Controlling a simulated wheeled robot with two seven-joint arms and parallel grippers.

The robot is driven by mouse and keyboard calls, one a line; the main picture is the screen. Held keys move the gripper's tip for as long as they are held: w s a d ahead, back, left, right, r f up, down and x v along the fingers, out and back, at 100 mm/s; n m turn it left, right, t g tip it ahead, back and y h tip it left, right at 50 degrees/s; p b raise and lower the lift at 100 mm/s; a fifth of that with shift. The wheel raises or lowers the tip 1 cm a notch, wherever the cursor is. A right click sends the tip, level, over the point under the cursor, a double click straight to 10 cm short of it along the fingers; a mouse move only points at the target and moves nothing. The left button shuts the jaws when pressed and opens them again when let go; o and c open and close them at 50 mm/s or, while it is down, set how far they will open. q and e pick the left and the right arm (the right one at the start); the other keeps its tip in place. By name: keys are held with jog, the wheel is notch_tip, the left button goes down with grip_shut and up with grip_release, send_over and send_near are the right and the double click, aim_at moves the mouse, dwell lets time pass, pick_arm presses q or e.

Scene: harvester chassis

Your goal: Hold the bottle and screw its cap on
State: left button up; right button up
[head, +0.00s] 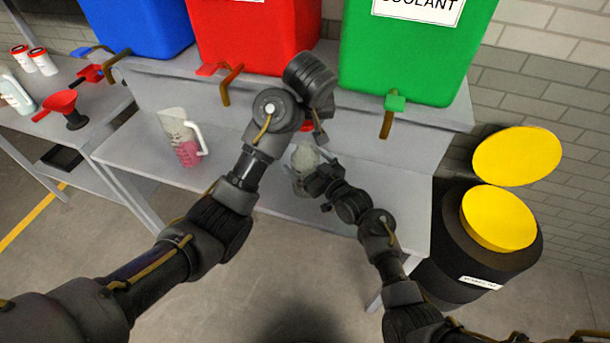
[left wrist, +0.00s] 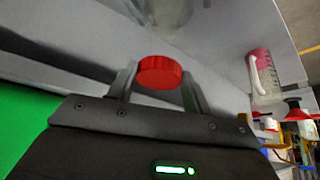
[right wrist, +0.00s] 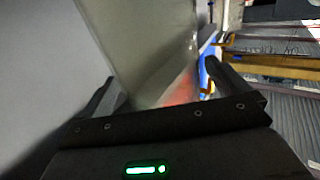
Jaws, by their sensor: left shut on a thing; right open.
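My left gripper (left wrist: 158,88) is shut on a red cap (left wrist: 158,70), held between its fingertips. In the head view a bit of the cap (head: 307,127) shows behind my left wrist, a little above the bottle. The pale, translucent bottle (head: 304,157) stands on the lower grey shelf, partly hidden by my right gripper (head: 312,182). My right gripper is open; in the right wrist view its fingers lie on either side of the bottle (right wrist: 150,45). Whether they touch it I cannot tell. The bottle's mouth is hidden in the head view.
A jug with pink liquid (head: 181,138) stands on the shelf (head: 235,180) to the left. Blue (head: 140,22), red (head: 250,40) and green (head: 410,55) tanks with taps stand above. A black drum with a yellow lid (head: 498,218) is at right.

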aim_at(306, 148)
pick_arm(q)
jog(key=shift+s+r, duration=0.1)
pick_arm(e)
jog(key=shift+a, duration=0.1)
jog(key=shift+w, duration=0.1)
jog(key=shift+c, duration=1)
jog(key=c, duration=1.3)
pick_arm(q)
jog(key=f, duration=0.5)
jog(key=shift+s+f, duration=0.2)
jog(key=shift+s, duration=0.1)
jog(key=shift+f, duration=0.9)
jog(key=shift+f, duration=0.55)
